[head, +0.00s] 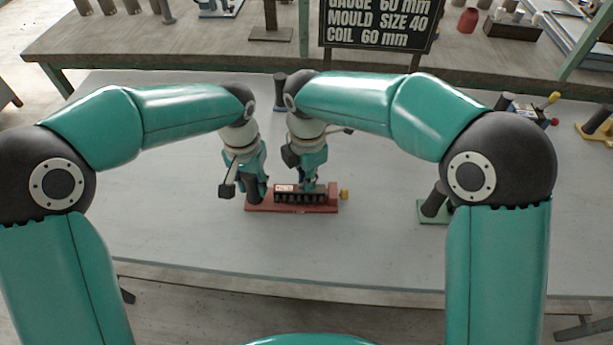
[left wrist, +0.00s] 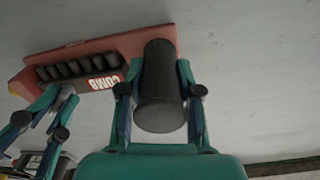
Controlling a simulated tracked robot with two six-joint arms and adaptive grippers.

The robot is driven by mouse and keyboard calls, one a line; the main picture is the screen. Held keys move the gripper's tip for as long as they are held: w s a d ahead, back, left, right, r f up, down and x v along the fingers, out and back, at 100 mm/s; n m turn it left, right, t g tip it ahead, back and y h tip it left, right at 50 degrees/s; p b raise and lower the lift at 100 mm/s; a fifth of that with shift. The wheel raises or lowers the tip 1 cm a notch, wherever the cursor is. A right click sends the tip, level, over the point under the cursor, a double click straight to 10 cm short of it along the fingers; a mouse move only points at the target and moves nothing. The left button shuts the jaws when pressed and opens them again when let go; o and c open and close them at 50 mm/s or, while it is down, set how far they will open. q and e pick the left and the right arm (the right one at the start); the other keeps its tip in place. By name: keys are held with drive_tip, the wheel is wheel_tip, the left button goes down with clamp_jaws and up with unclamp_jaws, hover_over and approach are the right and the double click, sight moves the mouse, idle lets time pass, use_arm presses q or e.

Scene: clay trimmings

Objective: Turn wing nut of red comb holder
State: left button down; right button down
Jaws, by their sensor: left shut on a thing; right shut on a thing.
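The red comb holder (head: 320,209) lies on the grey table with a dark upright post (left wrist: 159,85) at one end. Its black toothed bar (head: 301,197) carries a label reading COMB in the left wrist view (left wrist: 105,83). A small yellow knob (head: 344,194) shows at its right end, clear of both grippers. My left gripper (head: 256,187) is shut on the post, one finger on each side. My right gripper (head: 309,185) reaches down to the black bar and is shut on a part there.
A green-based holder (head: 432,211) stands to the right, partly behind my right arm. A blue-based post (head: 279,92) is behind the grippers. A dark sign (head: 380,22) stands at the back. The table's left part and front are clear.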

use_arm(q)
drive_tip(key=shift+a, duration=0.1)
use_arm(e)
drive_tip(key=shift+w+n, duration=0.1)
drive_tip(key=shift+n, duration=0.2)
drive_tip(key=c, duration=1.3)
unclamp_jaws()
drive_tip(key=shift+o, duration=0.2)
drive_tip(key=shift+r, duration=0.15)
wheel_tip(320, 180, up, 12)
drive_tip(key=shift+f, duration=0.2)
use_arm(q)
drive_tip(key=c, duration=0.7)
unclamp_jaws()
